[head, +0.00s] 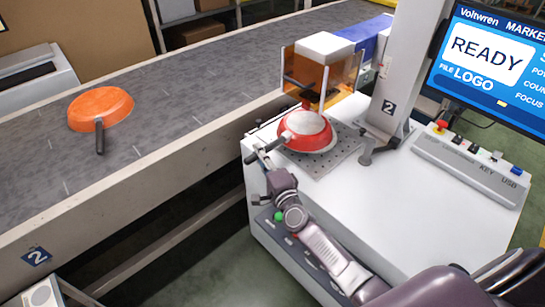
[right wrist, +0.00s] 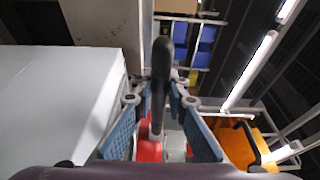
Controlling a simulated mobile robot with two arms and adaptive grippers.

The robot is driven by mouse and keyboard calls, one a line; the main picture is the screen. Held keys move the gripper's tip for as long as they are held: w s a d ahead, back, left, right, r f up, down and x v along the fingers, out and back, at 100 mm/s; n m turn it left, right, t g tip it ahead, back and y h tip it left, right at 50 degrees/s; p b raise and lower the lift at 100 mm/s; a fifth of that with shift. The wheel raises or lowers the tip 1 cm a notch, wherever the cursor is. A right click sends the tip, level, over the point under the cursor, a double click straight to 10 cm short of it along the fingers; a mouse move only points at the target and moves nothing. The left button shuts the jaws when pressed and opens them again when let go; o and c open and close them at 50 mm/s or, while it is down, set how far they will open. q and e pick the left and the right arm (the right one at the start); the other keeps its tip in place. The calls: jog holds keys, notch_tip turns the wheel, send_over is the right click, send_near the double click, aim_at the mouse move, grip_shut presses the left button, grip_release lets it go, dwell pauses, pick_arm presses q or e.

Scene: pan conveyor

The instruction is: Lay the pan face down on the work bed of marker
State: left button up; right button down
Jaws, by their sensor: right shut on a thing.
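A red pan (head: 305,133) is bottom up over the work bed (head: 346,151), a perforated grey plate on the marker (head: 400,187). Its pale round base faces up. I cannot tell whether its rim touches the plate or hangs just above it. My right gripper (head: 264,154) is shut on the pan's handle at the bed's left side. In the right wrist view the dark handle (right wrist: 161,75) stands between the two blue finger pads, with a bit of red pan below. My left gripper is not in view.
An orange pan (head: 100,108) lies on the grey conveyor (head: 190,82) at the left. The marker head with its amber guard (head: 321,75) stands right behind the bed. A column (head: 396,70), a lever (head: 367,150) and a control panel (head: 470,165) are to the right. The screen (head: 495,60) reads READY.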

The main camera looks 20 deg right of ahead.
aim_at(271, 146)
jog(key=d, duration=0.1)
jog(key=w+d, duration=0.1)
jog(key=d, duration=0.1)
jog(key=d+b, duration=0.1)
jog(key=shift+w+d, duration=0.35)
notch_tip(271, 146, down, 3)
jog(key=b, duration=0.3)
jog(key=shift+f+b, duration=0.15)
jog(key=shift+b, duration=0.15)
jog(key=shift+f+b, duration=0.45)
jog(key=c, duration=2.3)
grip_release()
jog(key=shift+f, duration=0.2)
jog(key=o, duration=0.4)
jog(key=shift+s+r, duration=0.1)
